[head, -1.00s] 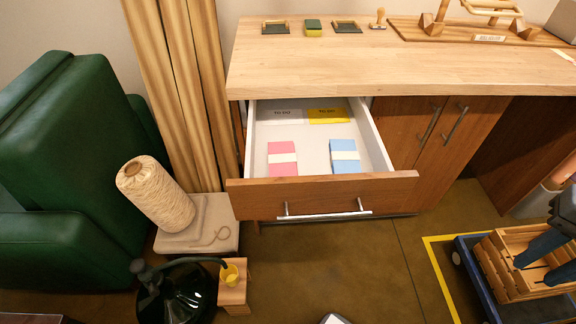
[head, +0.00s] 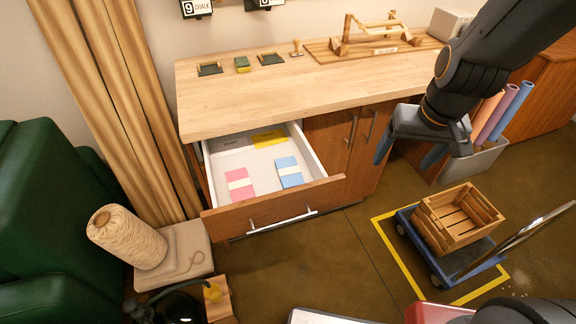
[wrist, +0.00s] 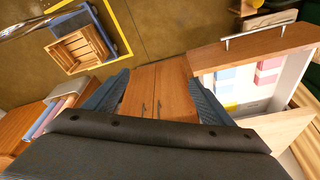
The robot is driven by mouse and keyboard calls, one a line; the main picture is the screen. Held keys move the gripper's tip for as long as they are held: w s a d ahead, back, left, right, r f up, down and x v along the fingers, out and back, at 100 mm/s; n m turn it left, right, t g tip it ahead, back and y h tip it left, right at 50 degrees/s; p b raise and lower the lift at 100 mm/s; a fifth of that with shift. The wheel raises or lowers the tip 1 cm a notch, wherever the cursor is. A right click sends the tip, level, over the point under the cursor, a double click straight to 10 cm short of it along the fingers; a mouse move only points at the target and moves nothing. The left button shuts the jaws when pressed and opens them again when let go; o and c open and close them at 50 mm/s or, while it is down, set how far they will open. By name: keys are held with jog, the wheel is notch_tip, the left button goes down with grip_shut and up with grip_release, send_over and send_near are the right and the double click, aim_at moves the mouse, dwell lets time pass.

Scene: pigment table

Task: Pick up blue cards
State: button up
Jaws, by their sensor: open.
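The blue cards (head: 288,167) lie in the open drawer (head: 274,209), at its front right, as a stack with a pale band across the middle. In the wrist view the blue cards (wrist: 225,75) show in the drawer at the right. The pink cards (head: 239,179) lie to their left with a similar band. My gripper (head: 409,154) is open and empty, in the air to the right of the drawer and apart from the cards. In the wrist view its two blue fingers (wrist: 160,90) stand wide apart with cabinet doors beyond them.
A yellow card (head: 268,138) lies at the drawer's back. The wooden counter (head: 300,95) overhangs the drawer. A wooden crate (head: 458,216) on a blue trolley (head: 482,262) stands at the right. A thread spool (head: 127,237) stands at the left. Floor before the drawer is clear.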

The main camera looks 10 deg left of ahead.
jog(key=w+a+f+n+y, duration=0.1)
jog(key=w+a+f, duration=0.2)
jog(key=a, duration=0.4)
jog(key=w+a+f+n, duration=0.2)
jog(key=w+a+f, duration=0.1)
jog(key=a, duration=0.4)
jog(key=n, duration=0.2)
send_near(290, 171)
jog(key=shift+s+a+f+t+y, duration=0.1)
jog(key=shift+s+f+t+y, duration=0.1)
jog(key=shift+f, duration=0.15)
jog(key=shift+s+a+f+t+y, duration=0.1)
jog(key=shift+f+t, duration=0.1)
jog(key=shift+f, duration=0.2)
jog(key=shift+w+a+f, duration=0.1)
jog(key=shift+a+f, duration=0.1)
jog(key=shift+f, duration=0.1)
jog(key=shift+b+x, duration=0.55)
jog(key=shift+x, duration=0.35)
jog(key=shift+w+d+b+x, duration=0.1)
jog(key=shift+d+b+x, duration=0.1)
jog(key=shift+x, duration=0.7)
jog(key=shift+w+d+b+x, duration=0.1)
jog(key=shift+b+x, duration=0.1)
jog(key=shift+x, duration=0.75)
jog(key=shift+w+d+b+x, duration=0.1)
jog(key=shift+b+x, duration=0.1)
jog(key=shift+x, duration=0.7)
jog(key=c, duration=1.3)
